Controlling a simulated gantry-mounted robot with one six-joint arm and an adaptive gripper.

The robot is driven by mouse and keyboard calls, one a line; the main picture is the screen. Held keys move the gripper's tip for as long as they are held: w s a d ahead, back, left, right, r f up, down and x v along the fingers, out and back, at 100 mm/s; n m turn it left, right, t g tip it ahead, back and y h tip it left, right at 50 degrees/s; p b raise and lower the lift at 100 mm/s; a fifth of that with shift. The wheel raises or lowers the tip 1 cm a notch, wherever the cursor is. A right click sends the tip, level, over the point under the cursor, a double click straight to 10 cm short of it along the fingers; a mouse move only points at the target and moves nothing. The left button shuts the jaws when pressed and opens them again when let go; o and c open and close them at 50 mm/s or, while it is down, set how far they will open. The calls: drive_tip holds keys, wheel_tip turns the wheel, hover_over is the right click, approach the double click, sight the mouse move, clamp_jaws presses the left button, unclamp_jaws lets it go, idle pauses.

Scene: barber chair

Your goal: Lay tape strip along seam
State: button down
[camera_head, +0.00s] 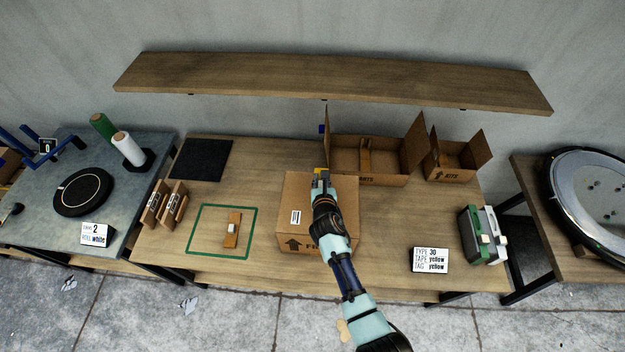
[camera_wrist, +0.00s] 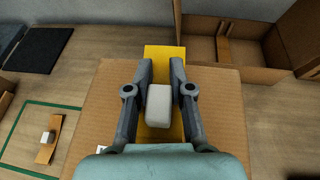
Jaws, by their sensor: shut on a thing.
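My gripper (camera_head: 321,180) is over the back part of a closed cardboard box (camera_head: 345,195) in the middle of the table. It is shut on the pale grip block of a yellow tape strip (camera_head: 320,169). In the wrist view the strip (camera_wrist: 164,53) runs lengthwise under the fingers (camera_wrist: 161,72), and its far end reaches past the box's back edge. The pale block (camera_wrist: 158,104) sits between the fingers. The box top (camera_wrist: 225,105) shows on both sides. The seam is hidden under the strip and my arm. I cannot tell whether the strip touches the box.
An orange-brown strip with a white block (camera_head: 232,229) lies inside a green outline on the left. Open boxes (camera_head: 398,169) stand behind right. A sign (camera_head: 429,260) reads 30, yellow, yellow. A green-and-white device (camera_head: 483,235) stands at right. A shelf (camera_head: 330,80) spans the back.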

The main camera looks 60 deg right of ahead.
drive_tip(key=shift+w+f, duration=0.1)
drive_tip(key=shift+f, duration=0.1)
drive_tip(key=shift+f+b, duration=0.25)
drive_tip(key=shift+b, duration=0.2)
wheel_tip(320, 180, down, 5)
drive_tip(key=b, duration=0.5)
drive_tip(key=shift+r, duration=0.15)
drive_tip(key=shift+f+b, duration=0.9)
drive_tip(key=shift+f, duration=0.15)
drive_tip(key=c, duration=1)
unclamp_jaws()
drive_tip(key=shift+o, duration=0.2)
drive_tip(key=v, duration=1.2)
drive_tip(key=shift+a, duration=0.1)
